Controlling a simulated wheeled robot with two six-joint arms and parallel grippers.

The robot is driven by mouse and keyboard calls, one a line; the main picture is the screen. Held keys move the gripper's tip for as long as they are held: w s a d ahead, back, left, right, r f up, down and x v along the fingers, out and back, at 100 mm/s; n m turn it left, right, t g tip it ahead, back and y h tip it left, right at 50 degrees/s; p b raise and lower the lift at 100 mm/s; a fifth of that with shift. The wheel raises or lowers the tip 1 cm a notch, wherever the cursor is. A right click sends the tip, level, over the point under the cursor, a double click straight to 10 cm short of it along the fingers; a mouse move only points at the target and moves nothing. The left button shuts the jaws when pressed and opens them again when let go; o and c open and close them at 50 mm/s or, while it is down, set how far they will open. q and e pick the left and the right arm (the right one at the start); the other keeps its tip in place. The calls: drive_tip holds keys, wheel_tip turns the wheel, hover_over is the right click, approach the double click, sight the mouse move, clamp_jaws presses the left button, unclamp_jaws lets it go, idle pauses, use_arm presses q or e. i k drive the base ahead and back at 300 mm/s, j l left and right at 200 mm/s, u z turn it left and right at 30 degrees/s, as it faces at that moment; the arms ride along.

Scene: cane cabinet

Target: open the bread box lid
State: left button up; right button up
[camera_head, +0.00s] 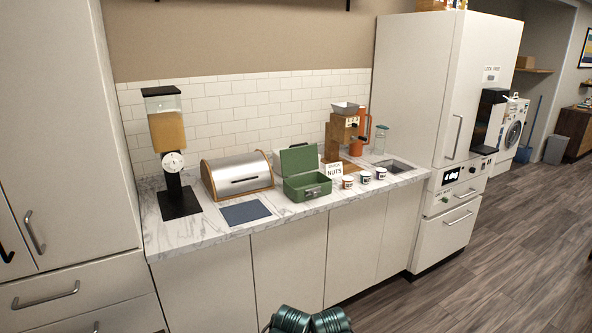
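The bread box (212,182) stands on the marble counter, left of the middle of the head view. It has wooden sides and a rounded silver lid (238,170) with a dark slot-like handle on its front. The lid looks shut, with its front edge down near the wooden base. Neither of my grippers can be made out in the head view. Teal and dark cylindrical parts, probably mine, show at the bottom edge, well away from the bread box.
A blue-grey mat (245,212) lies before the bread box. A dispenser (167,135) stands left. A green box (307,187) with its lid up stands right, beside small cups (348,182). Open floor (500,250) lies at right.

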sight(234, 175)
drive_tip(key=i+l, duration=0.1)
drive_tip(key=i, duration=0.35)
drive_tip(key=i+l, duration=0.15)
drive_tip(key=i, duration=0.3)
drive_tip(key=i+l, duration=0.1)
drive_tip(key=i, duration=0.4)
